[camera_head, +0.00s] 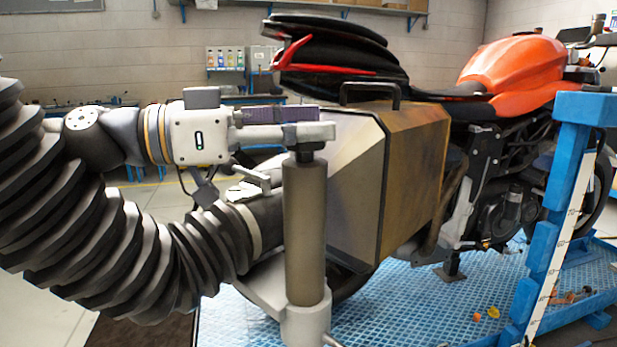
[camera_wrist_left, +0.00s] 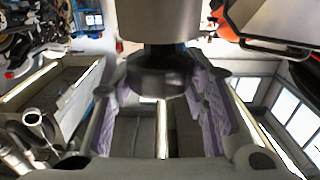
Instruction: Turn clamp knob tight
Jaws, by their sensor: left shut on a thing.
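My left gripper (camera_head: 312,130) reaches in from the left to the top of a grey upright post (camera_head: 305,225). It is shut on a dark knob (camera_wrist_left: 157,78) at the end of that post. In the left wrist view the knob sits between my two purple-padded fingers (camera_wrist_left: 157,100), with the grey post (camera_wrist_left: 160,20) beyond it. In the head view the fingers hide most of the knob. A pale clamp-like lever (camera_head: 250,182) sits on the hose end, left of the post and below my gripper. My right gripper is not in view.
A thick ribbed hose (camera_head: 95,240) runs below my left arm toward a boxy metal case (camera_head: 385,180) at the motorcycle's rear. The orange motorcycle (camera_head: 520,68) stands on a blue lift platform (camera_head: 400,310). A blue frame post (camera_head: 560,200) stands at the right.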

